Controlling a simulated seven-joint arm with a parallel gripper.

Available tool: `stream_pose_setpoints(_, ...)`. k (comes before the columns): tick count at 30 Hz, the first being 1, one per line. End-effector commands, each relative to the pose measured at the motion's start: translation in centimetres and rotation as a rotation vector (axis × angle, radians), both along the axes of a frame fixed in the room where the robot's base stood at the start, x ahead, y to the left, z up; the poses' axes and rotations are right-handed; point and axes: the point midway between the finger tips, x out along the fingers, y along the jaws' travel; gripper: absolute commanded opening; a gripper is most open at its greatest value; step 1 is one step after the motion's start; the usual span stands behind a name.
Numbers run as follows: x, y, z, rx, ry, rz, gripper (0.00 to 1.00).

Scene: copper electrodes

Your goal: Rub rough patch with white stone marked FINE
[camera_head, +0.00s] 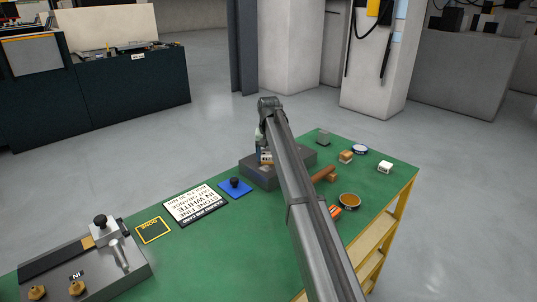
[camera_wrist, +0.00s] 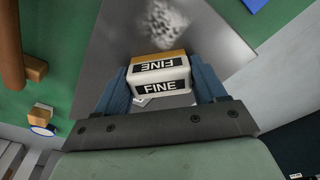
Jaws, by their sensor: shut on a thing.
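In the wrist view, my gripper (camera_wrist: 162,78) has its two blue fingers shut on a white stone (camera_wrist: 160,87) with black FINE labels on two faces and a tan edge. The stone is over a grey metal plate (camera_wrist: 105,45). I cannot tell whether it touches the plate. The rough patch (camera_wrist: 163,20), pale and speckled, is on the plate just beyond the stone. In the head view, the stone (camera_head: 266,158) shows small at my gripper, above the grey block (camera_head: 262,178). My arm hides part of the block, and the patch is not visible there.
A blue pad with a black knob (camera_head: 235,184), a printed sign (camera_head: 195,203) and a metal fixture (camera_head: 85,265) are to the left.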

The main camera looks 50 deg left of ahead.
Motion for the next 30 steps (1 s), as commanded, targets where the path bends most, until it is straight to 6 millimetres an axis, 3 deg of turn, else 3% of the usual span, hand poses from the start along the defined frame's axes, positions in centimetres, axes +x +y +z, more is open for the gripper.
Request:
stream_pose_setpoints(21, -6.6, -0.2, -0.1, -0.002, 0.001, 0.001, 0.42)
stream_pose_setpoints(26, -6.4, -1.8, -0.1, -0.001, 0.002, -0.001, 0.42)
stream_pose_setpoints(30, -4.8, -1.4, 0.0, -0.001, 0.002, -0.001, 0.42)
